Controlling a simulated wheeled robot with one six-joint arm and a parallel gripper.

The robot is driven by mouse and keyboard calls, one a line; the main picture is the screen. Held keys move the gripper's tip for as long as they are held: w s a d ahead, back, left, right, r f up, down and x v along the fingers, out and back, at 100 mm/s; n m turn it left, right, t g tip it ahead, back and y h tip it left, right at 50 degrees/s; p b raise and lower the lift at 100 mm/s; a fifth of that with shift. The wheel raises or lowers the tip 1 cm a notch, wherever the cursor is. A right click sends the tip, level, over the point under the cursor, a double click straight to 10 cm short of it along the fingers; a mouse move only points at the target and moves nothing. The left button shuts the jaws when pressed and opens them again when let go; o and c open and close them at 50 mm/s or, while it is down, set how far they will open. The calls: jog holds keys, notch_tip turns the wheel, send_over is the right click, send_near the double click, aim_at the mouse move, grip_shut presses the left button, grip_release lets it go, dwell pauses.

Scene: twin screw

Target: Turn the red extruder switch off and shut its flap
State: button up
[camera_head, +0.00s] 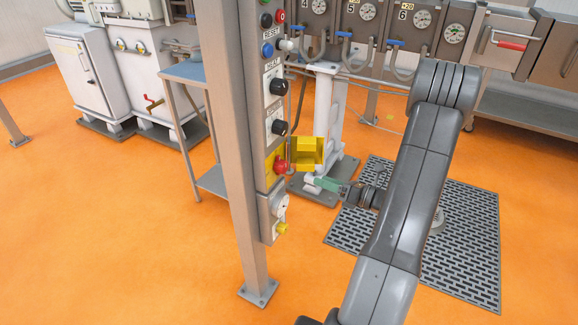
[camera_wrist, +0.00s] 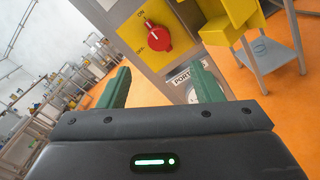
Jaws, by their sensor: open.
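The red extruder switch (camera_wrist: 157,40) is a round knob on a yellow plate, with ON and OFF lettering beside it. Its pale pointer mark appears to lie toward ON. In the head view the switch (camera_head: 281,166) sits low on the control panel. Its yellow flap (camera_head: 306,153) stands open, swung out to the right of the switch; part of it shows at the upper right of the wrist view (camera_wrist: 232,22). My gripper (camera_wrist: 160,82) is open and empty, its green fingers apart below the switch. In the head view my gripper (camera_head: 318,184) is just right of and below the switch, not visibly touching it.
A grey post (camera_head: 235,160) stands left of the panel. Black knobs (camera_head: 278,87) sit above the switch, and a socket (camera_head: 279,206) and a small yellow part (camera_head: 282,229) below it. A white stand (camera_head: 325,110) is behind the flap. Orange floor (camera_head: 130,230) is clear at left.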

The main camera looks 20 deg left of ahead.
aim_at(286, 168)
jog(key=a, duration=1.3)
jog(key=shift+w+a, duration=0.1)
jog(key=shift+w, duration=0.3)
jog(key=c, duration=1)
